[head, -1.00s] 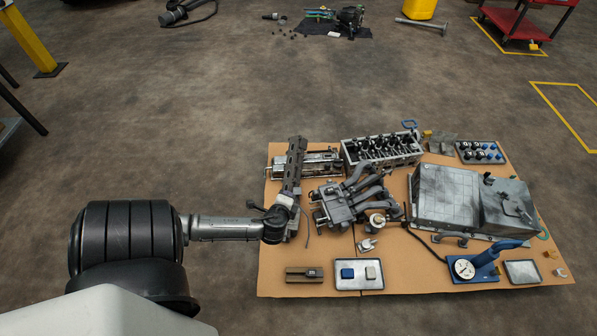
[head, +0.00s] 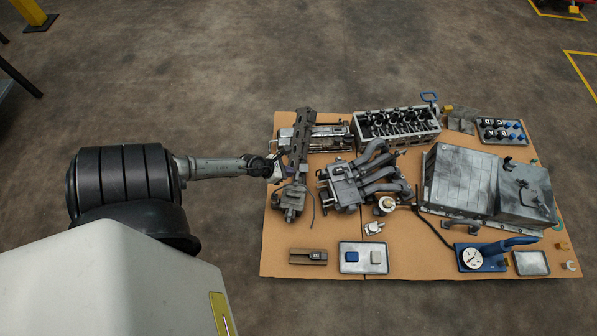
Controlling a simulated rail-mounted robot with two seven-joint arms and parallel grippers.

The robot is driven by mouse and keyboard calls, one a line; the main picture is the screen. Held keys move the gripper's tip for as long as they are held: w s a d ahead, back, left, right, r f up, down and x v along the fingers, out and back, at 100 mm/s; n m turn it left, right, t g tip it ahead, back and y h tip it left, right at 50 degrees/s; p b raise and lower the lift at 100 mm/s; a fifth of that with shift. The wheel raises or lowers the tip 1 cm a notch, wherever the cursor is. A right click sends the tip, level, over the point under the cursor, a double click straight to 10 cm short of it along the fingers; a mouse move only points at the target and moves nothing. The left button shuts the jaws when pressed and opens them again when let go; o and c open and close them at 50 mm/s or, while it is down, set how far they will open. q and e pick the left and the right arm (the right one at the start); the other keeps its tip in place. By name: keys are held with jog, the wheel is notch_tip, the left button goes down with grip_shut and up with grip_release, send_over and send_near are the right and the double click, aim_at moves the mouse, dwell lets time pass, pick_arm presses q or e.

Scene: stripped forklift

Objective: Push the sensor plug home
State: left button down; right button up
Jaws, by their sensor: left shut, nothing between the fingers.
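My left gripper (head: 279,172) is shut and empty at the left edge of the cardboard sheet. It is close to the left side of a long dark metal rail (head: 298,150); I cannot tell whether it touches. A grey housing (head: 289,202) sits at the rail's near end, and a thin dark cable (head: 312,212) lies beside it. The sensor plug is too small or hidden behind the gripper to make out. My right gripper is not in view.
On the cardboard (head: 400,263) are a pipe manifold (head: 345,186), an engine block (head: 397,125), a large grey metal case (head: 460,180), a blue gauge unit (head: 471,257), a tray with two small blocks (head: 363,268) and a brown block (head: 308,256). Bare floor lies to the left.

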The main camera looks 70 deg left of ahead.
aim_at(323, 174)
pick_arm(q)
jog(key=w+r+b+x, duration=0.2)
jog(key=b+x, duration=0.3)
jog(key=x, duration=0.7)
jog(key=shift+d, duration=0.25)
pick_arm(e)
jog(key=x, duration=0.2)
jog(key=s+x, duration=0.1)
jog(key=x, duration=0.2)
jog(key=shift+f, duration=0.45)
pick_arm(q)
jog(key=shift+s, duration=0.1)
